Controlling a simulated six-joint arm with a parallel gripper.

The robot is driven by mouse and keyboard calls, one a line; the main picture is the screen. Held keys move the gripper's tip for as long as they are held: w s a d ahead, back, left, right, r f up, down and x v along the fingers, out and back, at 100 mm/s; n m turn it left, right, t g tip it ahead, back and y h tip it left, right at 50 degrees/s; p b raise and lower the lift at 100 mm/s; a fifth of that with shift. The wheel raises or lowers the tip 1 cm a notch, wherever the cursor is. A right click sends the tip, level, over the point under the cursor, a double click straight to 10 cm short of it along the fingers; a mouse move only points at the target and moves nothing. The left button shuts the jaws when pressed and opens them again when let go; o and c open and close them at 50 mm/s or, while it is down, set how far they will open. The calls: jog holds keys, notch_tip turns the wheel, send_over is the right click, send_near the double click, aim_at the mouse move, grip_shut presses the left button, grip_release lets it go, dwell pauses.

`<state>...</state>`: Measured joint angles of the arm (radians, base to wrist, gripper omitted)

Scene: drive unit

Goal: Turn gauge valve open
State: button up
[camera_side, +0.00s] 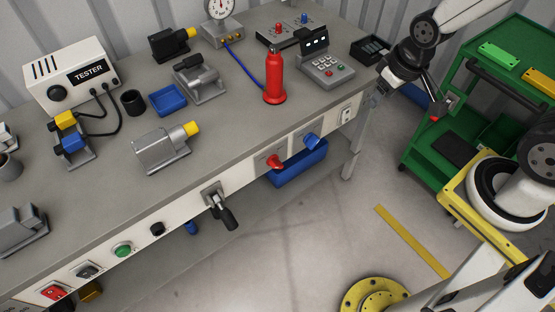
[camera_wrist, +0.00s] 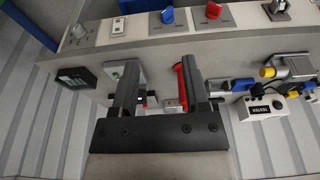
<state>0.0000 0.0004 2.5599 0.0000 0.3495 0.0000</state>
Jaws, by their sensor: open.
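A round white gauge (camera_side: 222,9) stands at the back of the bench on a grey block with small yellow fittings (camera_side: 229,42). A blue hose runs from it toward a red bottle (camera_side: 274,82). The bench front carries a red knob (camera_side: 274,162) and a blue knob (camera_side: 312,141); both also show at the top of the wrist view, red (camera_wrist: 213,10) and blue (camera_wrist: 167,15). I cannot tell which part is the gauge valve. My gripper (camera_side: 438,107) is off the bench's right end. In the wrist view its jaws (camera_wrist: 157,88) are apart and appear empty.
A keypad device (camera_side: 325,68) and a black tray (camera_side: 371,49) occupy the bench's right end. A tester (camera_side: 75,76), blue tray (camera_side: 168,99) and motor (camera_side: 165,148) stand left. A lever (camera_side: 220,206) juts from the front. A green cart (camera_side: 428,150) stands right.

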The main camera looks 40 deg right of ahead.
jog(key=shift+w, duration=0.1)
jog(key=w+d+f+m+t, duration=0.25)
jog(key=w+d+f, duration=0.25)
jog(key=w+f, duration=0.6)
jog(key=w+d+f+t+h, duration=0.1)
jog(key=d+f+t+h, duration=0.4)
jog(key=f, duration=0.9)
jog(key=s+a+f+m+t+y, duration=0.5)
jog(key=a+f+m+t, duration=0.1)
jog(key=a, duration=0.5)
jog(key=shift+a+f+t, duration=0.2)
jog(key=shift+f+t, duration=0.4)
jog(key=shift+t, duration=0.35)
jog(key=shift+w+m, duration=0.1)
jog(key=shift+m, duration=0.15)
